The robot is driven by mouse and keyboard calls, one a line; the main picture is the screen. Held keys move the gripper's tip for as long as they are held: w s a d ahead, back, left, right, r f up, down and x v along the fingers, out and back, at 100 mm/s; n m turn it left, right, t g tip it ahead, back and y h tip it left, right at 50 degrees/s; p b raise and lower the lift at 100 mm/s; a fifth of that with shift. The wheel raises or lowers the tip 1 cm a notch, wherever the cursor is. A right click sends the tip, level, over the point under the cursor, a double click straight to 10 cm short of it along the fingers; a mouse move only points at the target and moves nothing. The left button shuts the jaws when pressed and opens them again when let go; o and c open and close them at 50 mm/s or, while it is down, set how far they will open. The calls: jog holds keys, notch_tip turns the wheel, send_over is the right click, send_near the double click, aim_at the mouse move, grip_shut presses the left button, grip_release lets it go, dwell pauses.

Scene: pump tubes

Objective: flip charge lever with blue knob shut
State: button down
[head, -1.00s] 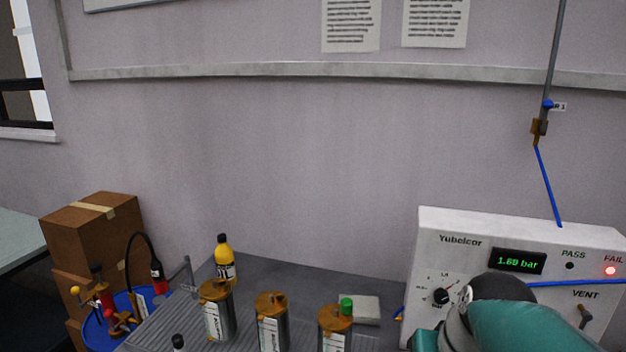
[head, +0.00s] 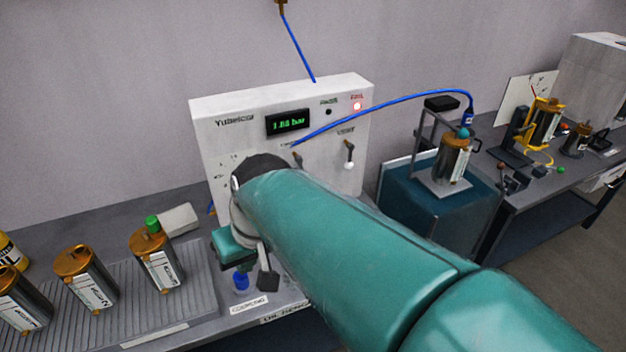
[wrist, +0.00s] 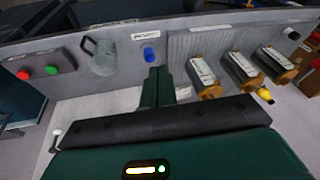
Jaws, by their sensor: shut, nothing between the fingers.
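The white test panel (head: 210,130) shows a lit green display, and its FAIL lamp (head: 357,106) is red. A lever (head: 297,158) sits left of the VENT lever in the head view; its lower end is behind my arm, so I cannot see a blue knob or its full position. The VENT lever has a white knob (head: 349,165) and hangs down. My gripper (wrist: 158,82) is shut and empty in the wrist view, pointing over the bench.
A blue coupling (head: 241,280) stands at the bench front, also in the wrist view (wrist: 149,55). Several metal cylinders with brown caps (head: 85,275) stand on a ribbed mat at left. A blue hose (head: 400,97) arches from the panel to a fixture at right.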

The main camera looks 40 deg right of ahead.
jog(key=w+d+f+m+t+y, duration=0.1)
jog(key=w+d+f+m+y, duration=0.3)
jog(key=d, duration=0.3)
jog(key=w+d+f+m+t+y, duration=0.1)
jog(key=w+d+f+m+y, duration=0.1)
jog(key=w+d+f+y, duration=0.45)
jog(key=s+d+f+m+t+h, duration=0.2)
jog(key=d+m+t+h, duration=0.3)
jog(key=d, duration=0.7)
jog(key=s+d+f+m+t+h, duration=0.1)
jog(key=s+d+m+t, duration=0.15)
jog(key=d+t, duration=0.75)
jog(key=w+a+g, duration=0.1)
jog(key=w+g, duration=0.1)
jog(key=w, duration=1.1)
jog(key=shift+w+a+g, duration=0.2)
jog(key=shift+w+g, duration=0.15)
jog(key=shift+g, duration=0.05)
